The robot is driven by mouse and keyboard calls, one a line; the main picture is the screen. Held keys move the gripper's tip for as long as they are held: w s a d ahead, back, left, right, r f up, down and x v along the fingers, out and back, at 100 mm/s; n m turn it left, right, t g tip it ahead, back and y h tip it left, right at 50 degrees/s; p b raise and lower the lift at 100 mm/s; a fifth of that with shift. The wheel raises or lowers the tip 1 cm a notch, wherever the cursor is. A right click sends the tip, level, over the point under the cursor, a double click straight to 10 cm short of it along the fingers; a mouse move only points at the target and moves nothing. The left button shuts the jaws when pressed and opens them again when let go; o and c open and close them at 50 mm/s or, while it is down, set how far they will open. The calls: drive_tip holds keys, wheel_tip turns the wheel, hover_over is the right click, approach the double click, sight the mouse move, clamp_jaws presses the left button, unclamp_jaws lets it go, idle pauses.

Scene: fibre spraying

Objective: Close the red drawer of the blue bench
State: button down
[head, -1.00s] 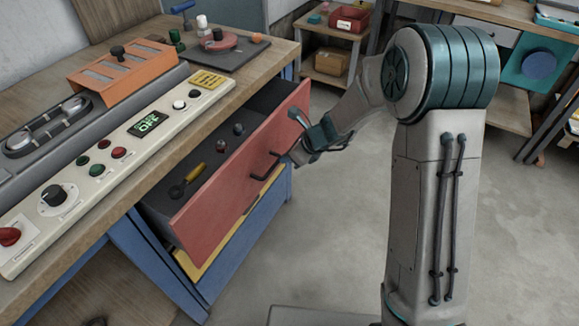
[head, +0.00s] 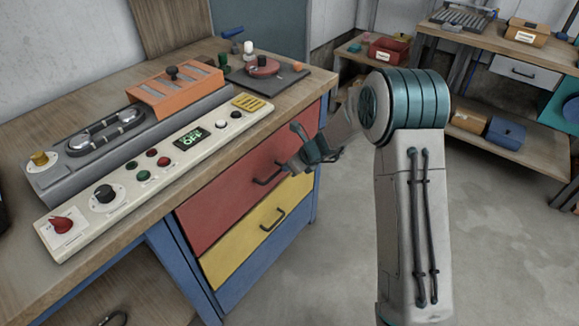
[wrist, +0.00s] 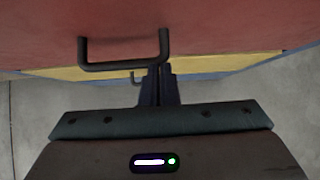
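The red drawer (head: 215,205) of the blue bench (head: 185,265) sits pushed in under the worktop, its front about level with the yellow drawer front (head: 240,245) below. Its dark handle (head: 268,172) shows beside my gripper. My gripper (head: 290,168) is at the right part of the red front. In the wrist view the fingers (wrist: 158,85) are together, with nothing seen between them, at the right end of the red drawer's handle (wrist: 122,66). I cannot tell whether the fingertips touch the front. The inside of the drawer is hidden.
A control panel (head: 150,170) and an orange unit (head: 175,92) stand on the worktop. A second wooden bench (head: 520,135) with boxes stands at the back right. The grey floor (head: 340,250) between is clear.

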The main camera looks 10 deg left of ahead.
drive_tip(key=shift+a, duration=0.2)
drive_tip(key=s+d+r+n+p, duration=0.2)
drive_tip(key=s+d+r+n, duration=0.1)
drive_tip(key=s+d+r, duration=0.4)
drive_tip(key=s+d+r+n+p, duration=0.2)
drive_tip(key=s+d+r+n, duration=0.15)
drive_tip(key=r, duration=0.55)
drive_tip(key=s+d+r+n+h+p, duration=0.2)
drive_tip(key=s+d+r+n, duration=0.2)
drive_tip(key=s, duration=0.4)
drive_tip(key=s+d+r+n+h+p, duration=0.2)
drive_tip(key=s+d+r+n, duration=0.2)
drive_tip(key=s+n, duration=0.3)
drive_tip(key=s+d+r+n+g+h+p, duration=0.1)
drive_tip(key=s+d+r+n+h+p, duration=0.1)
drive_tip(key=s+r+n, duration=0.3)
drive_tip(key=s+d+n, duration=0.1)
drive_tip(key=s, duration=0.2)
drive_tip(key=shift+s+d+h, duration=0.3)
drive_tip(key=shift+d, duration=0.1)
drive_tip(key=shift+n, duration=0.25)
